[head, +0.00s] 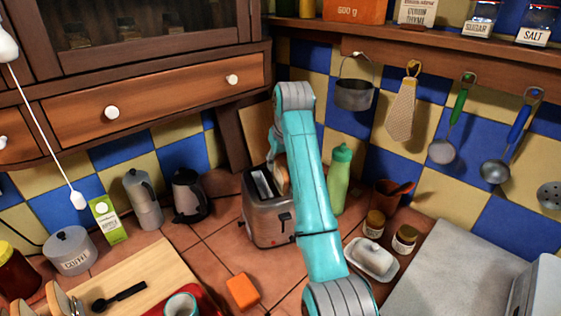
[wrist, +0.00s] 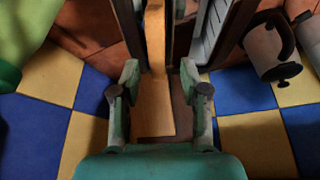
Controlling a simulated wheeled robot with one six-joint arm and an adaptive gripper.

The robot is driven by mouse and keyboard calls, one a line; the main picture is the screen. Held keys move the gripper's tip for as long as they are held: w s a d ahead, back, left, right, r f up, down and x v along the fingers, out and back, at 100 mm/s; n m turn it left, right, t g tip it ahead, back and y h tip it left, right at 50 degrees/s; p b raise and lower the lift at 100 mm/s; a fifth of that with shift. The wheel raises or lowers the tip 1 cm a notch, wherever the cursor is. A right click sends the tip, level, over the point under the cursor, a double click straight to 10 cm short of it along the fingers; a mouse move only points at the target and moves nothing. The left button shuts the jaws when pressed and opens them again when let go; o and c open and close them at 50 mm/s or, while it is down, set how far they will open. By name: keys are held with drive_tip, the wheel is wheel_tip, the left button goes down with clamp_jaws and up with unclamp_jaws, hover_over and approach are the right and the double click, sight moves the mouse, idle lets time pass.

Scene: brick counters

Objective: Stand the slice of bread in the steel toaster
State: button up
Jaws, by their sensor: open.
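The steel toaster (head: 268,222) stands on the tiled counter, with one empty slot showing on its left side. The slice of bread (head: 282,174) is upright at the toaster's right slot, partly hidden behind my arm. In the wrist view the bread (wrist: 155,95) shows edge-on, with the toaster's top (wrist: 212,32) on both sides of it. How deep the bread sits in the slot is hidden. My gripper (wrist: 160,78) is open, its two fingers on either side of the bread with gaps showing.
A green bottle (head: 340,178) stands right of the toaster, close to my arm. An orange block (head: 242,292) and a butter dish (head: 371,261) lie nearer. Utensils hang on the wall.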

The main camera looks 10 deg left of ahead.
drive_tip(key=shift+r, duration=0.15)
wheel_tip(320, 180, up, 10)
idle(0.4)
idle(0.3)
